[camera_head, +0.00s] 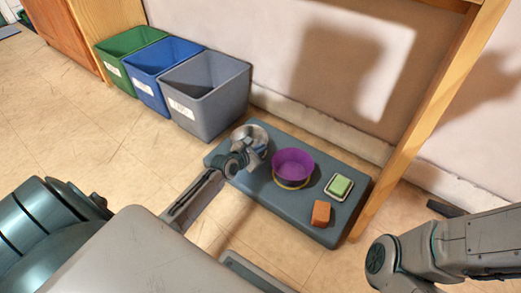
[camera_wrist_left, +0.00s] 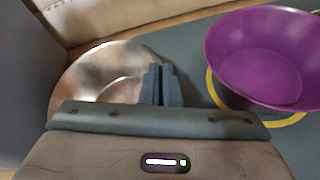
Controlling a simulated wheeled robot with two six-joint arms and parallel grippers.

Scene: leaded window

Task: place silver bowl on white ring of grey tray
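The silver bowl (camera_head: 257,131) is at the far left end of the grey tray (camera_head: 232,136). It also shows in the left wrist view (camera_wrist_left: 85,75), partly hidden behind my left gripper. My left gripper (camera_head: 250,153) is at the bowl's near side. In the wrist view its two fingers (camera_wrist_left: 161,85) are close together at the bowl's right rim and look shut on it. I cannot tell whether the bowl touches the tray. No white ring shows. My right arm is at the right of the head view, but its gripper is not visible.
A purple bowl (camera_head: 293,164) stands on a yellow ring (camera_head: 292,187) mid-tray. A green sponge (camera_head: 340,185) on a small dish and an orange block (camera_head: 321,213) occupy the right end. A grey bin (camera_head: 207,95) stands behind left; a wooden post (camera_head: 428,115) rises at right.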

